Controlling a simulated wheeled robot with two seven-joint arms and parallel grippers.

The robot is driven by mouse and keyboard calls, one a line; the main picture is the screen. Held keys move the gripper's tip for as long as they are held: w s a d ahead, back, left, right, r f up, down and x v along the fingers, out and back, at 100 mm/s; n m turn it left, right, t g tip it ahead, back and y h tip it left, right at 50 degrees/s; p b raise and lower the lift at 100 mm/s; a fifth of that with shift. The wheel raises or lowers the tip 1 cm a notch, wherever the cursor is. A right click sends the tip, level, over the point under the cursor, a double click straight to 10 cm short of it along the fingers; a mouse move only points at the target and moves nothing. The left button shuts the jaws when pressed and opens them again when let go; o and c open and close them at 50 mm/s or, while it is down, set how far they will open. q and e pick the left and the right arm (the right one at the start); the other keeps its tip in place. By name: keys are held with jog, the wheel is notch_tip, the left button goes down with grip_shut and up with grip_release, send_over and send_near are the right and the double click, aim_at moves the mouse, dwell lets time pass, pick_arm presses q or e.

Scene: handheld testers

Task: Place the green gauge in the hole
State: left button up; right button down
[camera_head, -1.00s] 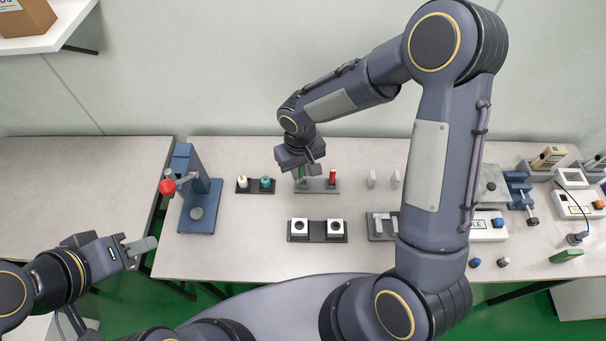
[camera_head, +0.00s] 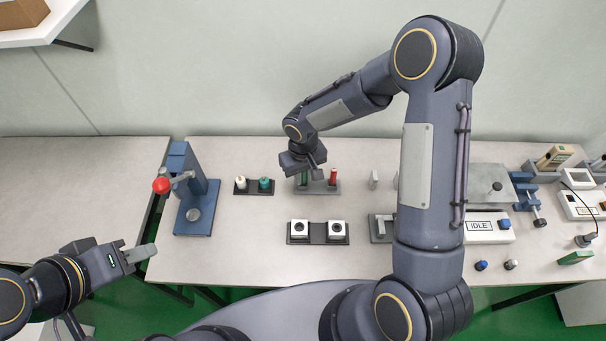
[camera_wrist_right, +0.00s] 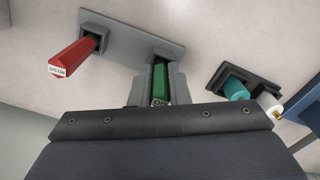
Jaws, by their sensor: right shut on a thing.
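The green gauge (camera_wrist_right: 160,84) stands upright in a grey stand (camera_wrist_right: 122,45), beside a red gauge (camera_wrist_right: 73,57). In the head view the green gauge (camera_head: 303,178) is mostly covered by my right gripper (camera_head: 304,172). My right gripper (camera_wrist_right: 160,90) is shut on the green gauge, with a finger on each side of it. Two white blocks with dark round holes, left (camera_head: 300,228) and right (camera_head: 337,229), sit on a dark tray (camera_head: 318,241) nearer to me. My left gripper (camera_head: 140,254) is off the table at the left; its finger gap is not clear.
A dark holder with a white piece (camera_head: 240,182) and a teal piece (camera_head: 264,184) stands left of the grey stand. A blue lever press (camera_head: 195,205) with a red knob is further left. A box marked IDLE (camera_head: 480,226) is at the right. Table between stand and tray is clear.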

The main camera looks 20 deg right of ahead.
jog(key=c, duration=1.4)
grip_release()
notch_tip(320, 180, up, 12)
jog(key=shift+r, duration=0.25)
jog(key=s+d+r+m+t+y, duration=0.2)
jog(key=s+d+r, duration=0.5)
jog(key=s+r, duration=0.3)
jog(key=s+t, duration=0.1)
jog(key=s, duration=0.3)
jog(key=s+m+t+y, duration=0.1)
jog(key=s, duration=0.3)
jog(key=s+m+t, duration=0.1)
jog(key=s, duration=0.3)
jog(key=shift+d+f+t+y, duration=0.25)
jog(key=shift+f+t+y, duration=0.05)
jog(key=shift+y, duration=0.1)
